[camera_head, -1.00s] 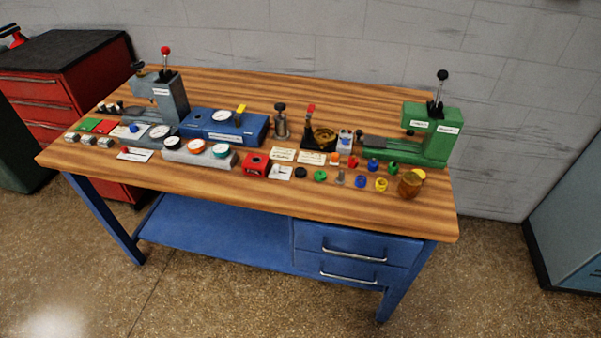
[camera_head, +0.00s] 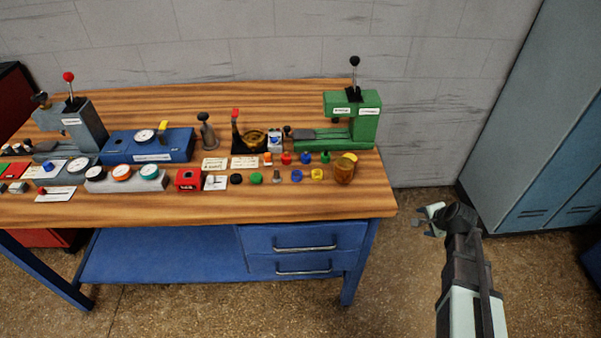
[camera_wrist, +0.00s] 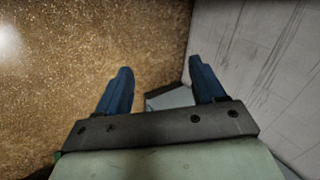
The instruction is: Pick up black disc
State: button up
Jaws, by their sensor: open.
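The black disc (camera_head: 236,179) lies on the wooden table (camera_head: 120,208) near its front edge, between a white card and a green disc (camera_head: 256,178). My gripper (camera_head: 428,218) is off the table's right side, well apart from the disc, and is open and empty. In the wrist view the two blue fingers (camera_wrist: 158,85) stand apart with only floor, wall and a grey cabinet behind them. The disc does not show in the wrist view.
A red block (camera_head: 188,180) stands left of the disc. Several small coloured parts and an amber jar (camera_head: 344,170) lie to its right. A green press (camera_head: 350,125) and a blue device (camera_head: 150,146) stand behind. The table front is clear.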

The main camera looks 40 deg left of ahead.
jog(key=w+a+r+m+t+y, duration=0.1)
jog(key=w+a+r+t+y, duration=0.1)
jog(key=a+r, duration=0.85)
jog(key=w+a+r+m+t+y, duration=0.1)
jog(key=w+a+r+y, duration=0.35)
jog(key=r, duration=1.05)
jog(key=s+a+r+m, duration=0.2)
jog(key=s+a+r, duration=0.5)
jog(key=a+r, duration=0.3)
jog(key=m+g+h, duration=0.3)
jog(key=g+h, duration=0.4)
jog(key=g, duration=0.2)
send_over(236, 177)
jog(key=d, duration=0.4)
jog(key=f, duration=1.4)
jog(key=shift+w+a+f, duration=0.25)
jog(key=shift+f, duration=0.1)
jog(key=shift+a+f, duration=0.5)
jog(key=shift+f, duration=0.05)
jog(key=shift+x, duration=1.95)
jog(key=shift+w+a+r, duration=0.1)
jog(key=shift+a, duration=0.05)
